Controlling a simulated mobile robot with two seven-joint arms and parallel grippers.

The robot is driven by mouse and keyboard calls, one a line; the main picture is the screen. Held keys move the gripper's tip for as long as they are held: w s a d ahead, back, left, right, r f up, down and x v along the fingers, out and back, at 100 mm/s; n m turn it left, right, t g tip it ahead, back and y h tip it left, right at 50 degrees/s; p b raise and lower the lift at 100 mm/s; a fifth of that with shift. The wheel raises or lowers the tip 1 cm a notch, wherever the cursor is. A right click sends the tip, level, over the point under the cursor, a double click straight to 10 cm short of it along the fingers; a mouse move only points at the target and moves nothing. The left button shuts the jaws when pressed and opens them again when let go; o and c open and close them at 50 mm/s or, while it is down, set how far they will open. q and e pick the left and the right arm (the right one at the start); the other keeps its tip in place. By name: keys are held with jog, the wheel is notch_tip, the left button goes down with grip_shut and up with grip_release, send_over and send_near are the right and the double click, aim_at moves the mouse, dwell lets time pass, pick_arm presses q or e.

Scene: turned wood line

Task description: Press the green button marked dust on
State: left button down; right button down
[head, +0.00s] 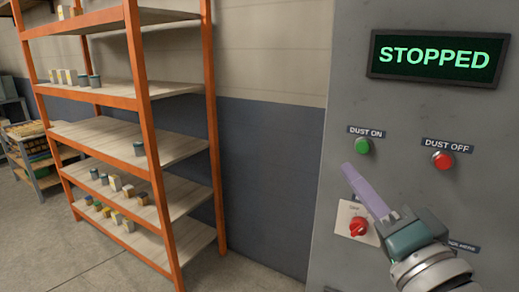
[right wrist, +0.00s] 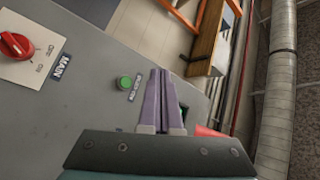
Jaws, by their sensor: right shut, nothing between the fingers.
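The green button (head: 362,146) sits on the grey panel (head: 345,60) under a "DUST ON" label (head: 366,131). It also shows in the right wrist view (right wrist: 125,83), left of the fingers. My right gripper (head: 347,167) is shut and empty, its purple fingers together. In the head view its tips are just below and left of the green button, not covering it; the gap to the panel is hard to judge. The fingers show in the right wrist view (right wrist: 160,74). A display (head: 437,58) reads "STOPPED". My left gripper is not in view.
A red button (head: 442,160) under "DUST OFF" (head: 447,145) is right of the green one. A red rotary switch (head: 358,227) is lower on the panel, beside my right gripper. An orange-framed shelf (head: 140,100) with small goods stands to the left, with clear floor before it.

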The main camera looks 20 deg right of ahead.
aim_at(363, 147)
dwell(0.4)
jog(key=shift+w+d+b, duration=1)
jog(key=shift+w+d, duration=0.45)
jog(key=shift+d, duration=0.25)
jog(key=shift+w+d+b, duration=1)
jog(key=shift+w+d, duration=0.45)
jog(key=shift+d, duration=0.2)
jog(key=shift+d, duration=0.1)
jog(key=shift+w+d, duration=0.25)
